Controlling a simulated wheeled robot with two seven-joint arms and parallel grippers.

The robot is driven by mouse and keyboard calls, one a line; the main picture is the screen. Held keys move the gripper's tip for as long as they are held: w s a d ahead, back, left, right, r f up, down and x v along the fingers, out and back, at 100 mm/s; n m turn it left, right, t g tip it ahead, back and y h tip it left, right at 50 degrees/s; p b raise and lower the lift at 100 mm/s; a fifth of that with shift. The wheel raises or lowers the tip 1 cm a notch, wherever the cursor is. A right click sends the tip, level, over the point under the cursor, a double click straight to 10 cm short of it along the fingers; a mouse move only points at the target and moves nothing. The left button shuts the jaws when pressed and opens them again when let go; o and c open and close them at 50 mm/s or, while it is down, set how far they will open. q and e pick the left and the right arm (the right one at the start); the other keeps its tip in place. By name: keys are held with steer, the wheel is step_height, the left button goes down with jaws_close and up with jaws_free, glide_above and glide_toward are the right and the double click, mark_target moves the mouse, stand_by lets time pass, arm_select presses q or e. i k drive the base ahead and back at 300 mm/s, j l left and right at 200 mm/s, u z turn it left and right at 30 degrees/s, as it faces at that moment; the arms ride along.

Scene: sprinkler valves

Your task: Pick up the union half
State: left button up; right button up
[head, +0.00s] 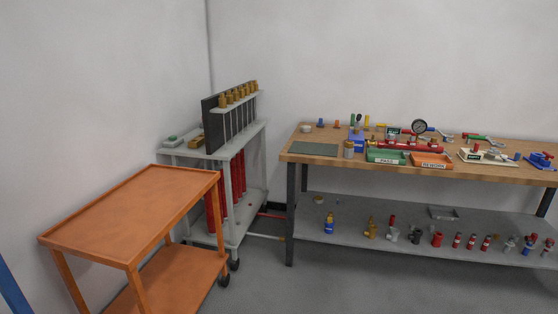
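I cannot pick out the union half with certainty; the fittings are small at this distance. A brass-coloured piece (197,141) lies on top of the grey rack cart at the back. A brass and grey cylindrical piece (348,149) stands near the front edge of the wooden workbench (310,148). A short brass ring-like piece (318,199) and a brass fitting (371,228) are on the bench's lower shelf. Neither of my grippers is in view.
An empty orange cart (130,212) stands at the front left, beside the grey rack cart (232,142). A green tray (387,157), an orange tray (432,161) and a pressure gauge (419,127) are on the bench. Floor (340,285) is clear before the bench.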

mark_target(348, 152)
steer(key=i, duration=0.75)
steer(key=i+z, duration=0.15)
steer(key=i, duration=0.55)
steer(key=i+j, duration=0.2)
steer(key=i, duration=0.55)
